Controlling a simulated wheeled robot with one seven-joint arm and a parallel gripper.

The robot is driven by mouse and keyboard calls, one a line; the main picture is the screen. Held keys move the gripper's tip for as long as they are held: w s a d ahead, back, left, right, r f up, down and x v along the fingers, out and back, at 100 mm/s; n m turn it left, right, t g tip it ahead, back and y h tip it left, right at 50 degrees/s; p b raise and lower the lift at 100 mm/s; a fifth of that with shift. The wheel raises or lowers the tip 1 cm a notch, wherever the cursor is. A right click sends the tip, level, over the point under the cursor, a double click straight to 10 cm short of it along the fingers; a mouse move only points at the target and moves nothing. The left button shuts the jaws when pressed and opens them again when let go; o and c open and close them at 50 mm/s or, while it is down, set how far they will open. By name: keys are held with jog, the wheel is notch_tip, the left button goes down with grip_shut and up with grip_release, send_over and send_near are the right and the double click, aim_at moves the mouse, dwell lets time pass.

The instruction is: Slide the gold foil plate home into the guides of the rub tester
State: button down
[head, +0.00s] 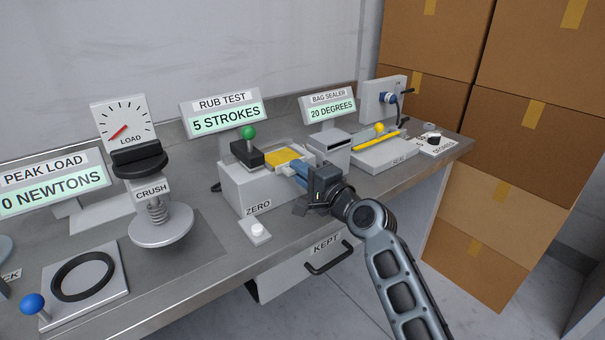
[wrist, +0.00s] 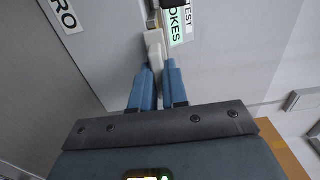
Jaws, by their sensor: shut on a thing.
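The gold foil plate (head: 284,156) lies at the top of the rub tester (head: 243,184), a pale grey box marked ZERO, to the right of its black block with a green knob (head: 248,133). My gripper (head: 299,171) reaches in from the right, its blue fingers shut on the plate's pale end. In the wrist view, the fingers (wrist: 157,78) close around a pale grey tab (wrist: 154,45); the gold face does not show there. The guides are too small to tell, so I cannot see how far in the plate sits.
The RUB TEST sign (head: 223,115) reads 5 STROKES behind the tester. A white button (head: 257,232) sits in front. The bag sealer (head: 372,150) stands to the right, the crush press (head: 158,210) to the left. A drawer marked KEPT (head: 318,262) is below.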

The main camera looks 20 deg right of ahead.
jog(key=shift+w, duration=0.2)
jog(key=c, duration=1.1)
grip_release()
jog(key=shift+o, duration=0.2)
jog(key=v, duration=0.7)
jog(key=shift+s+b, duration=0.3)
jog(key=shift+s, duration=0.1)
